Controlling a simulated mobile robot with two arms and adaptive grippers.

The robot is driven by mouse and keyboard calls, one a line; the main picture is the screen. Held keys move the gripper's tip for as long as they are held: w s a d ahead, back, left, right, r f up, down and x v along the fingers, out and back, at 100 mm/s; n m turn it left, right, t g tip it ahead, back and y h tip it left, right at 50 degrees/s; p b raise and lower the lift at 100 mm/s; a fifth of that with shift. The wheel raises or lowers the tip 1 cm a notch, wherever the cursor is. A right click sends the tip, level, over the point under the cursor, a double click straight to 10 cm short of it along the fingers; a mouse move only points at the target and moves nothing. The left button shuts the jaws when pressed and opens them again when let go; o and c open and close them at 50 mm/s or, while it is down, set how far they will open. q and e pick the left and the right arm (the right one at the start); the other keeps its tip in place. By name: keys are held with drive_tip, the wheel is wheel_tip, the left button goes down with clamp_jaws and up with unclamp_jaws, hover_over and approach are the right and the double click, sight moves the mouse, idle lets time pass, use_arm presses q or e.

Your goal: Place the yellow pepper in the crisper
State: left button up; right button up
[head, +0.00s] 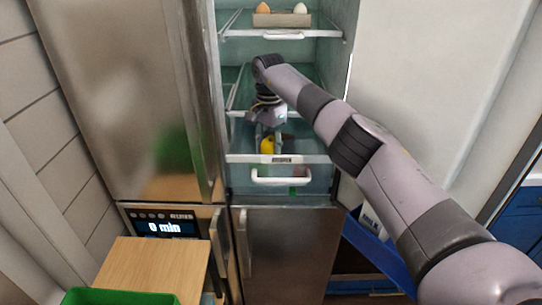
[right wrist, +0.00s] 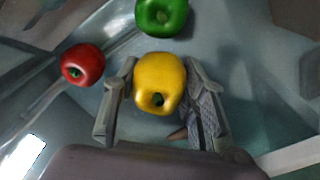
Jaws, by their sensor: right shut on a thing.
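The yellow pepper (head: 267,146) is between the fingers of my right gripper (head: 268,137), just behind the labelled front rim of the crisper (head: 282,181), a clear drawer with a white handle. In the right wrist view, the fingers are on both sides of the yellow pepper (right wrist: 160,80), shut on it. The wrist view also shows a green pepper (right wrist: 162,15) above it and a red pepper (right wrist: 83,64) to its left, both apart from the fingers. I cannot tell whether the yellow pepper touches the drawer floor. My left gripper is out of view.
An upper fridge shelf (head: 282,34) holds an egg tray (head: 282,20) with two eggs. My right arm passes below that shelf. A wooden board (head: 155,268) and green bin (head: 120,297) are at lower left. An oven display (head: 166,228) stands left of the crisper.

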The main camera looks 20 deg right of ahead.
wheel_tip(320, 180, down, 4)
drive_tip(key=shift+r+p, duration=0.15)
drive_tip(key=shift+p, duration=0.3)
drive_tip(key=shift+f, duration=0.3)
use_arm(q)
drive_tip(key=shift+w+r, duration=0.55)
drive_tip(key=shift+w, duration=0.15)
use_arm(e)
drive_tip(key=o, duration=1.2)
drive_tip(key=shift+f, duration=0.15)
drive_tip(key=shift+c, duration=0.2)
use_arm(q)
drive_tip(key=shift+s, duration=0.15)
